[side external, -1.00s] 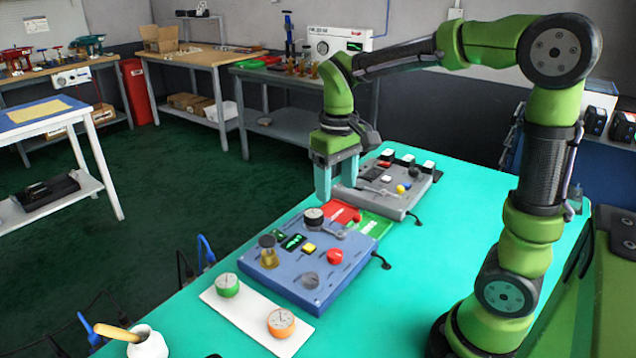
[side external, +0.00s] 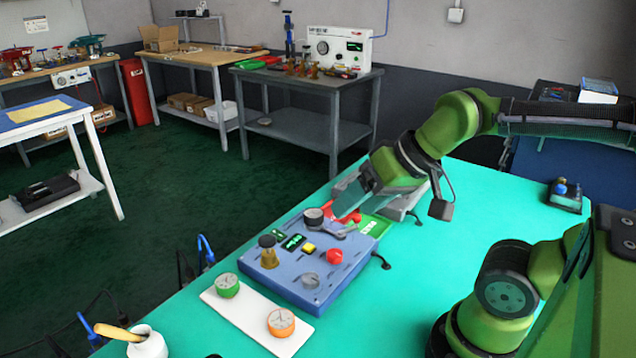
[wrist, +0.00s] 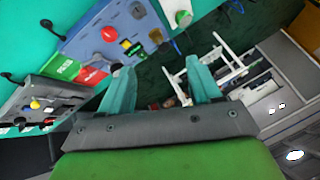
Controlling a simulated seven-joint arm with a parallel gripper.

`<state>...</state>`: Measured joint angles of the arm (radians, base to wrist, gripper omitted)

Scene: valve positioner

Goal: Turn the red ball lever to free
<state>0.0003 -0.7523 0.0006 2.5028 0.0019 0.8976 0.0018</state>
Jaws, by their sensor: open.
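The red ball (side external: 335,256) sits on the right part of the blue box (side external: 305,292), and its lever arm is not clear. In the wrist view the red ball (wrist: 109,34) is at upper left, on the blue box (wrist: 82,40). A red plate (wrist: 92,76) and a green plate (wrist: 66,68) with unreadable lettering lie beside the blue box; the green plate (side external: 368,227) also shows in the side view. My gripper (side external: 342,208) is tilted above the box's far end, apart from the red ball. In the wrist view my gripper (wrist: 158,66) is open with nothing between its fingers.
A grey box (wrist: 45,92) with a yellow ball stands beyond the plates, mostly hidden by my arm in the side view. A white board (side external: 250,318) with two dials lies in front of the blue box.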

